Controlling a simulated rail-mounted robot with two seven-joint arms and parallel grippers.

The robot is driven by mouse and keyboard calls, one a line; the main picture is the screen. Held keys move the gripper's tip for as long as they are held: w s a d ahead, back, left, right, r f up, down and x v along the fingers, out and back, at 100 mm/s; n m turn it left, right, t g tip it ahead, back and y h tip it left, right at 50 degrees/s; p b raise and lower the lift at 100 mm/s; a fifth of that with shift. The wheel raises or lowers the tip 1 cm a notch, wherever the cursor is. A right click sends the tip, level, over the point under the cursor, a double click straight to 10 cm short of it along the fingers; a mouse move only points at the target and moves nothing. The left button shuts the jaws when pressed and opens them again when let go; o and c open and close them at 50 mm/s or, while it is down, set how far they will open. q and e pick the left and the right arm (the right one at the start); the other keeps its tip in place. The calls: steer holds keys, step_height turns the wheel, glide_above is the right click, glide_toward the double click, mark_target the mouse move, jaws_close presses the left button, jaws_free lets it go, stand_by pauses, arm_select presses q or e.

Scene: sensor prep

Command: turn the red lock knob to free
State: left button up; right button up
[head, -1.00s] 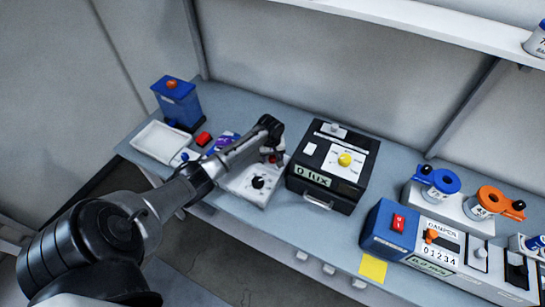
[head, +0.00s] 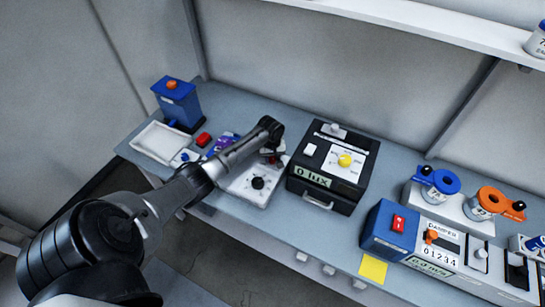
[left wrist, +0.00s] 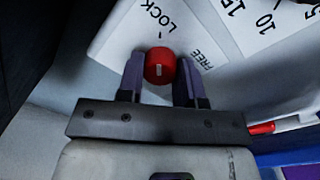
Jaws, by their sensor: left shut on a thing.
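The red lock knob (left wrist: 160,66) sits on a white panel (left wrist: 112,40) marked LOCK above it and FREE to its right in the left wrist view. A short pale mark shows on the knob; which label it points to is hard to tell. My left gripper (left wrist: 159,72) has one finger on each side of the knob and is shut on it. In the head view my left gripper (head: 271,152) is at the back right of the white dial unit (head: 241,187), and the arm largely hides the knob. My right gripper is not in view.
A black box (head: 331,193) reading 0 lux stands close to the right of the gripper. A black dial knob (head: 258,183) is on the white unit's front. A white tray (head: 140,145), a red block (head: 203,139) and a blue box (head: 177,101) stand at the left.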

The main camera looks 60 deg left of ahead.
arm_select(q)
steer(key=shift+r+m+p, duration=0.15)
steer(key=shift+m+p, duration=0.6)
steer(key=shift+m, duration=0.05)
steer(key=shift+m+p, duration=0.6)
steer(key=shift+m, duration=0.2)
steer(key=m+p, duration=0.1)
steer(key=m, duration=0.1)
steer(key=shift+m, duration=0.4)
steer(key=m+p, duration=0.1)
steer(key=m, duration=0.1)
steer(key=shift+m, duration=0.4)
steer(key=m, duration=0.8)
steer(key=shift+f+g, duration=0.2)
steer(key=shift+g, duration=0.1)
steer(key=shift+m, duration=0.5)
